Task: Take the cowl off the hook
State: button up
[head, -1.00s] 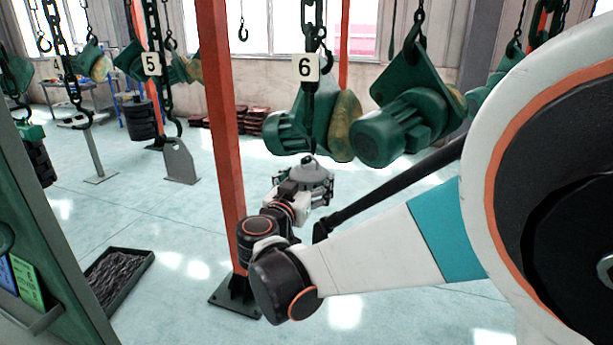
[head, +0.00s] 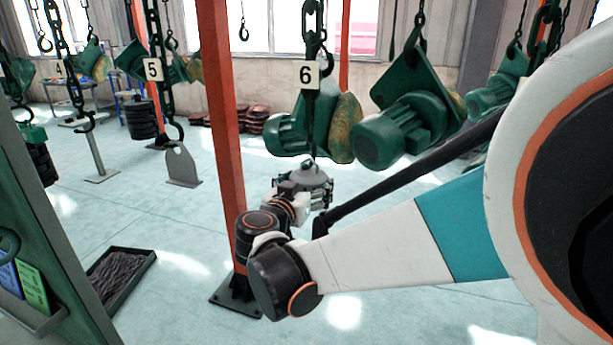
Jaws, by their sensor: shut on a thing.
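The cowl (head: 314,174), a small grey dome, hangs at the middle of the head view, below the black chain with the number 6 tag (head: 309,75). A thin dark line runs from the chain (head: 312,22) down to the cowl's top. The hook's tip and its contact with the cowl are too small to make out. My gripper (head: 309,190) is shut on the cowl from the near side, with finger parts showing at its left and right. My wrist hides part of the cowl's lower side.
Green motor units (head: 406,122) hang close behind and to the right of the cowl. An orange post (head: 222,130) stands just left of my wrist. A dark tray (head: 120,278) lies on the floor at left. The number 5 chain (head: 158,95) hangs further left.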

aim_at(302, 187)
jog(key=shift+s+a+r+g+p, duration=0.2)
jog(key=shift+s+r+g+p, duration=0.15)
jog(key=shift+s+p, duration=0.25)
jog(key=shift+f, duration=0.1)
jog(key=shift+s+g+p, duration=0.1)
jog(key=shift+g+p, duration=0.15)
jog(key=shift+p, duration=0.05)
jog(key=shift+s+a+r+p, duration=0.15)
jog(key=shift+s+r+p, duration=0.2)
jog(key=shift+p, duration=0.1)
jog(key=shift+s+a+g+y+p, duration=0.15)
jog(key=shift+s+g+y+p, duration=0.15)
jog(key=shift+s+p, duration=0.05)
jog(key=shift+r, duration=0.1)
jog(key=shift+s+a+r, duration=0.2)
jog(key=shift+s+r, duration=0.1)
jog(key=shift+s, duration=0.3)
